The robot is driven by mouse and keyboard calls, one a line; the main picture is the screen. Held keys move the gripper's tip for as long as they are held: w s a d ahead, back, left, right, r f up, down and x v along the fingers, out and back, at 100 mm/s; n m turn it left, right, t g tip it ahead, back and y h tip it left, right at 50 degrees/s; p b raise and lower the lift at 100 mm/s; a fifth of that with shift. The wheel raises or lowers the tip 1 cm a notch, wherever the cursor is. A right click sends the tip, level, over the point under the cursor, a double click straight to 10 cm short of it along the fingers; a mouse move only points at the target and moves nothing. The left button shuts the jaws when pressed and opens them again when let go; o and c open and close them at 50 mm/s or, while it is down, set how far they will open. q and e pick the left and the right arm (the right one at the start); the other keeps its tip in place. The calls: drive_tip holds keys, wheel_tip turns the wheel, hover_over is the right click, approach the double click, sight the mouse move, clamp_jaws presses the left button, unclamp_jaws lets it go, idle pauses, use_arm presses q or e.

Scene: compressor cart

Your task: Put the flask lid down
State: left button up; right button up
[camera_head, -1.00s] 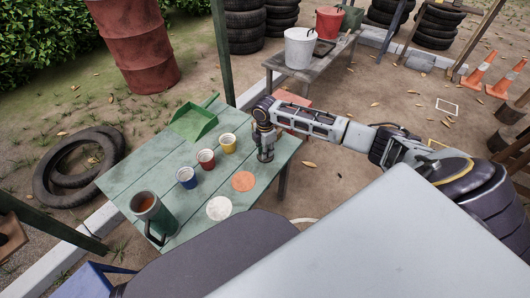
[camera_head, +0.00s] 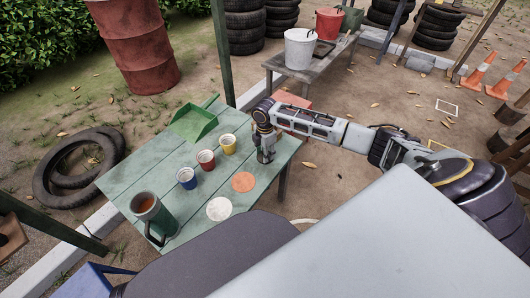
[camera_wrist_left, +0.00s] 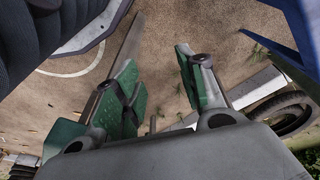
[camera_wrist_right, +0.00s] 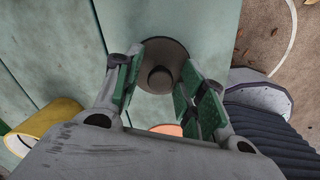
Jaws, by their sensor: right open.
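The flask lid (camera_wrist_right: 163,52), a grey-brown disc with a round knob, lies on the green table in the right wrist view. My right gripper (camera_wrist_right: 157,75) is open above it, with one finger on each side and no clear grip on it. In the head view my right gripper (camera_head: 266,157) is low at the table's right edge and mostly hides the lid. The flask (camera_head: 153,216), dark green with a handle and open top, stands at the table's front left. My left gripper (camera_wrist_left: 157,65) is open and empty over bare ground.
A grey bench (camera_head: 300,74) with buckets is behind.

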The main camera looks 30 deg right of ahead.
drive_tip(key=shift+r, duration=0.6)
wheel_tip(320, 180, up, 6)
drive_tip(key=shift+f+p, duration=0.2)
drive_tip(key=shift+p, duration=0.85)
wheel_tip(320, 180, up, 2)
use_arm(q)
wheel_tip(320, 180, down, 7)
drive_tip(key=s+a+p, duration=0.1)
drive_tip(key=shift+s+a, duration=0.15)
drive_tip(key=shift+a, duration=0.05)
use_arm(e)
drive_tip(key=shift+r, duration=1.7)
use_arm(q)
drive_tip(key=shift+g, duration=0.3)
